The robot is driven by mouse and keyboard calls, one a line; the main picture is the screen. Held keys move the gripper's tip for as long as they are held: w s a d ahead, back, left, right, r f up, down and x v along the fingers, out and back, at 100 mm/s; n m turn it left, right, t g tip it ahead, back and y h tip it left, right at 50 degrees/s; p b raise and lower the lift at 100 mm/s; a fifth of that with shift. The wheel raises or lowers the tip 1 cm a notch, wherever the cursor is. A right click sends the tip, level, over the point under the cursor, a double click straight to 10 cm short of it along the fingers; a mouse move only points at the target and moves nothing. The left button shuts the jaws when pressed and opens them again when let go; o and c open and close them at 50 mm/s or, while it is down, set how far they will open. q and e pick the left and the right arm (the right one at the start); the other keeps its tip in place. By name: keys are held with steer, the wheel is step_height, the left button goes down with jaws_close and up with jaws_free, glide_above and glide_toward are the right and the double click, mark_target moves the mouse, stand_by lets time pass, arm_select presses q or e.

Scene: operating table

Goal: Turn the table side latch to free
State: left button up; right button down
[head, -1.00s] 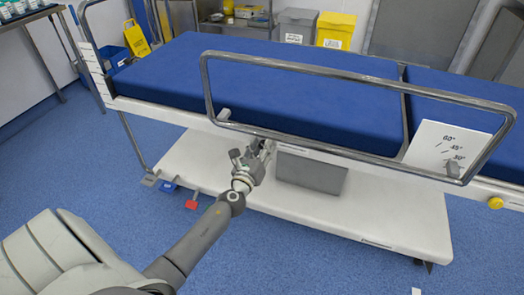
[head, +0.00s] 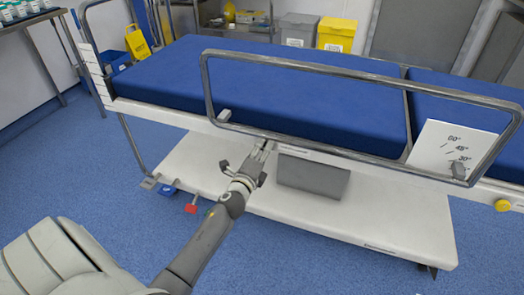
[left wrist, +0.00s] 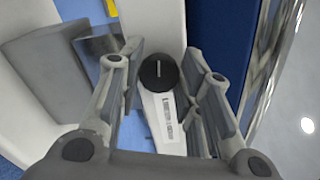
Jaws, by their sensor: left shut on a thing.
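The side latch (left wrist: 162,118) shows in the left wrist view as a pale lever with small dark print. A round black pivot cap (left wrist: 158,72) with a white line sits at its far end. My left gripper (left wrist: 163,62) has a finger on each side of the latch and is shut on it. In the head view my left gripper (head: 263,150) reaches the white side of the operating table (head: 190,121), below the rail and left of a small printed label. There the gripper mostly hides the latch. My right gripper is not in view.
A metal side rail (head: 330,67) runs above my left gripper. A grey box (head: 313,176) hangs close to its right, above the white base (head: 400,215). Red (head: 191,208) and blue (head: 167,189) pedals stand at the lower left. The blue floor in front is clear.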

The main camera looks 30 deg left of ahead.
arm_select(q)
steer(key=shift+f+n, duration=0.1)
steer(key=shift+n, duration=0.5)
steer(key=o, duration=1)
steer(key=v, duration=1.2)
steer(key=shift+s+n, duration=0.1)
steer(key=shift+n, duration=0.2)
